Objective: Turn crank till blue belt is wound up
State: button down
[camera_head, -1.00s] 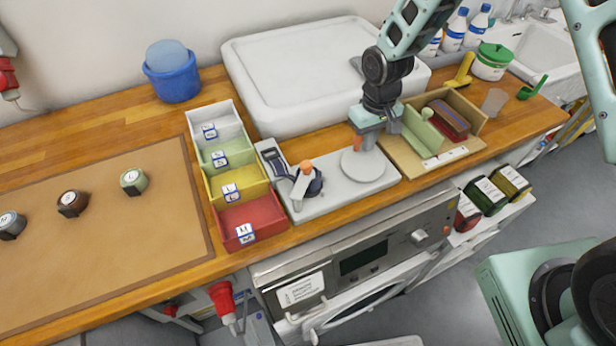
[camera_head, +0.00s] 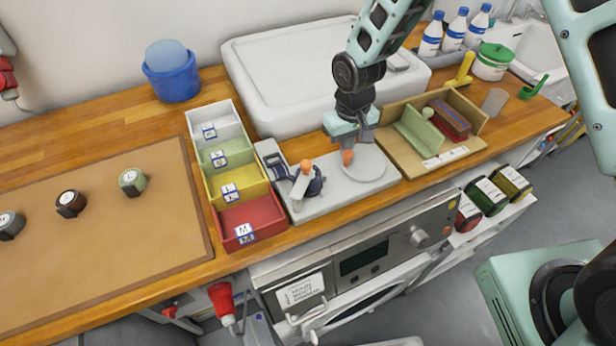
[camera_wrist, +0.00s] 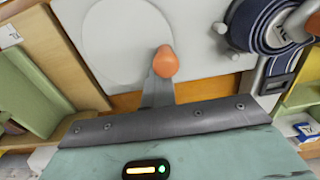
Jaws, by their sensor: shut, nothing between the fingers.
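The winder stands on the left part of a pale grey board (camera_head: 335,190). Its crank (camera_head: 303,182) has a light arm and an orange knob (camera_head: 306,166). The dark blue belt (camera_head: 315,186) is coiled at the winder, and a stretch with a buckle (camera_head: 271,155) lies to its upper left. In the wrist view the belt coil (camera_wrist: 268,28) is at the upper right, with the buckle (camera_wrist: 279,84) below it. My gripper (camera_head: 347,158) is shut and empty, its orange tips above the board, right of the crank and apart from it. It also shows in the wrist view (camera_wrist: 165,62).
A round pale disc (camera_head: 365,165) lies on the board's right part. Left stand several coloured bins (camera_head: 262,219); right is a wooden tray (camera_head: 408,160) with a green divider. A large white box (camera_head: 300,70) stands behind. The oven front drops below the counter edge.

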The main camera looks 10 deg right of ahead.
aim_at(352, 174)
jog(key=shift+s+a, duration=0.2)
jog(key=shift+s, duration=0.4)
jog(key=shift+s+a, duration=0.15)
jog(key=shift+s, duration=0.45)
jog(key=shift+s+d, duration=0.25)
jog(key=shift+s, duration=0.55)
jog(key=shift+s+d, duration=0.4)
jog(key=shift+s, duration=0.3)
jog(key=c, duration=1.3)
grip_release()
notch_tip(352, 174, up, 8)
jog(key=p, duration=0.6)
